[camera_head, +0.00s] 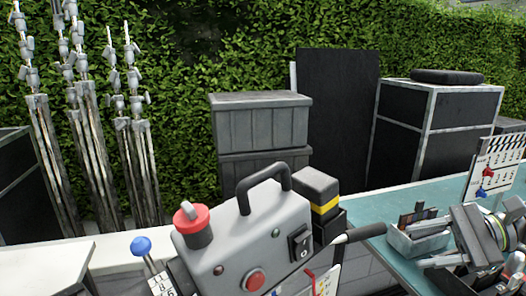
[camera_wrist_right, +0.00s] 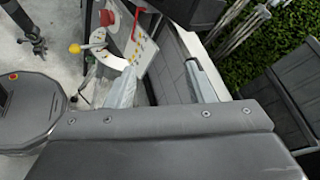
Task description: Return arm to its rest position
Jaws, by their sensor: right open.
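My right arm and right gripper (camera_head: 468,268) are at the lower right of the head view, over the right side of the teal worktop (camera_head: 385,225). The two fingers stand apart with nothing seen between them. In the wrist view the right gripper (camera_wrist_right: 163,88) shows two pale fingertips, spread wide and empty, above the dark gripper body. My left gripper is in neither view.
A grey control box (camera_head: 235,235) with a red knob and a black handle stands at front centre. A small grey tray (camera_head: 415,243) with tools lies close to my right gripper. Grey crates (camera_head: 262,122), a black case (camera_head: 450,120) and metal stands (camera_head: 135,150) are behind.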

